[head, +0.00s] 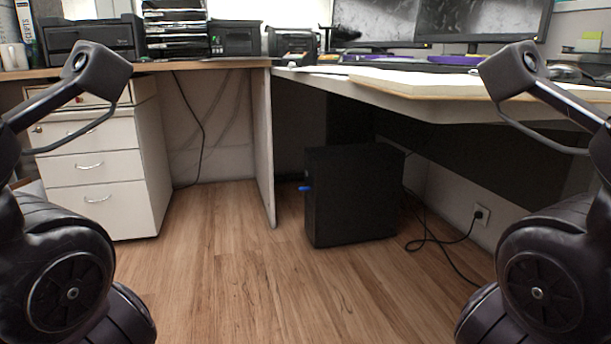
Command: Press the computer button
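A black computer tower (352,195) stands upright on the wooden floor under the right-hand desk, near the middle of the head view. A small blue piece (305,189) sticks out from the left edge of its front; I cannot tell whether it is the button. The tower's front face is turned away to the left and hardly shows. My two arms come in from the left and right edges, well apart from the tower. No gripper fingers can be made out on either arm.
The right desk (440,100) overhangs the tower. A white panel (263,150) stands left of it. A white drawer cabinet (105,170) is at left. A black cable (440,245) runs to a wall socket (481,214). The wooden floor (240,290) in front is clear.

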